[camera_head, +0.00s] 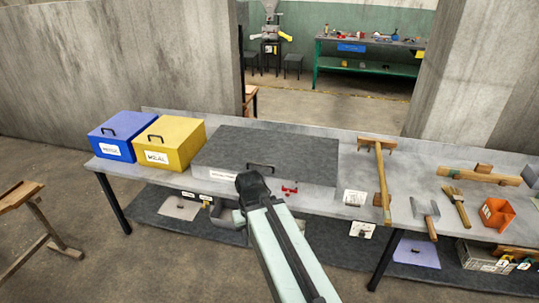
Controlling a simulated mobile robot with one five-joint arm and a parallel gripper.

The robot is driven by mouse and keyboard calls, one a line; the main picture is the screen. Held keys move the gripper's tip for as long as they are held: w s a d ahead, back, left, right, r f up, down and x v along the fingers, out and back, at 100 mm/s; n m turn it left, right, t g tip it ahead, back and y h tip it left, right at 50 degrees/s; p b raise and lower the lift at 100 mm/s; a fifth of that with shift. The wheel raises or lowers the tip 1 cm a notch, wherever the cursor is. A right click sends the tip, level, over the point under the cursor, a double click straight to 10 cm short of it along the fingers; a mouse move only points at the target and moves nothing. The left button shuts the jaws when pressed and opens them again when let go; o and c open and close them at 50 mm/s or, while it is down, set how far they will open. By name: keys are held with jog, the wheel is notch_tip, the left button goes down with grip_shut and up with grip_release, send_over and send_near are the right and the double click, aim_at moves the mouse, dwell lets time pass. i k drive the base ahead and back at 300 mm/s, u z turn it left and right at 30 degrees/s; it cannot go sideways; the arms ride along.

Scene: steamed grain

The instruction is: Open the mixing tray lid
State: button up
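The mixing tray (222,172) is a wide, dark grey box on the workbench, left of the bench's middle. Its flat lid (270,147) is down, and a dark handle (261,167) stands at the lid's front. A white label is on the tray's front face. My arm reaches up from the bottom of the view.
A blue box (113,139) and a yellow box (170,142) stand left of the tray. To the right lie a long-handled wooden tool (381,180), a scraper (425,215), a brush (456,205) and an orange holder (497,214).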

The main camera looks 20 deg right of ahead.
aim_at(305, 159)
jog(key=i, duration=1.35)
jog(key=u, duration=0.8)
